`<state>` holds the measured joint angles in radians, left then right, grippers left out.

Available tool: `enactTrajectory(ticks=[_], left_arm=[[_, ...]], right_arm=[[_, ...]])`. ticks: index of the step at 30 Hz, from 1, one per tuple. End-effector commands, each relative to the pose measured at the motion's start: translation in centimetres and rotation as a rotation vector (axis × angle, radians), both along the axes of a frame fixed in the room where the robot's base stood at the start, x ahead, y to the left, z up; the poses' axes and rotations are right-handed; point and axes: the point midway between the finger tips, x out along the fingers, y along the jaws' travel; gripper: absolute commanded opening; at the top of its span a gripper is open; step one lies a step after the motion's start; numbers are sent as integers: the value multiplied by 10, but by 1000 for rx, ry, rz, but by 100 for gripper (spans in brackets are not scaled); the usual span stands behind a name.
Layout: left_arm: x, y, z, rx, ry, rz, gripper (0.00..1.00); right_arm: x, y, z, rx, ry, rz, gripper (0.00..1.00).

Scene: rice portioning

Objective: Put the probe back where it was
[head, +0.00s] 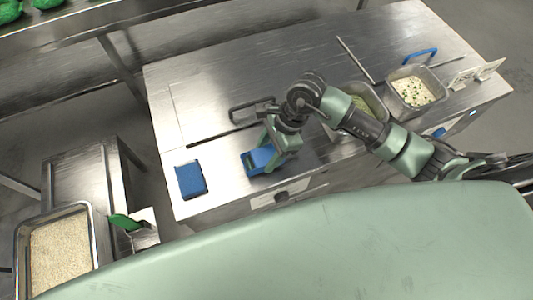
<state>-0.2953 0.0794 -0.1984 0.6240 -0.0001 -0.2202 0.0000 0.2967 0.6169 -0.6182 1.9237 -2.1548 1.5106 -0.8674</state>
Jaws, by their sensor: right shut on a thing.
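My right gripper (262,158) points down low over the front left part of the steel table (225,85) and is shut. A blue item (258,160), which looks like the probe's body, shows at its fingers; the gripper hides part of it, and a thin probe tip cannot be made out. I cannot tell whether the item touches the tabletop. My left gripper is not in view.
A blue block (191,180) lies left of the gripper. A black frame (250,108) and a dark bar (222,132) lie behind it. Food pans (437,100) stand at the right.

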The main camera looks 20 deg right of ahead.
Motion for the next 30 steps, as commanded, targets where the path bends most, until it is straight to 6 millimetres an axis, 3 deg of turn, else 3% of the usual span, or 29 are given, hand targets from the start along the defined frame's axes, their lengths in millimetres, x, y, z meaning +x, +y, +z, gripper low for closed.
enactTrajectory(ticks=[4, 16, 17, 19, 30], left_arm=[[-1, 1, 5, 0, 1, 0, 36], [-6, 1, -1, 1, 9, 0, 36], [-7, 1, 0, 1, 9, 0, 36], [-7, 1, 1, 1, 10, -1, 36], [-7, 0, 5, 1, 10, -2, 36]], right_arm=[[0, 0, -16, 1, 1, -2, 10], [1, 0, -22, 0, -2, -1, 10], [0, 0, -21, 0, -2, -1, 56], [0, 0, -20, 0, -1, 0, 72], [0, 0, -16, 1, -1, 0, 72]])
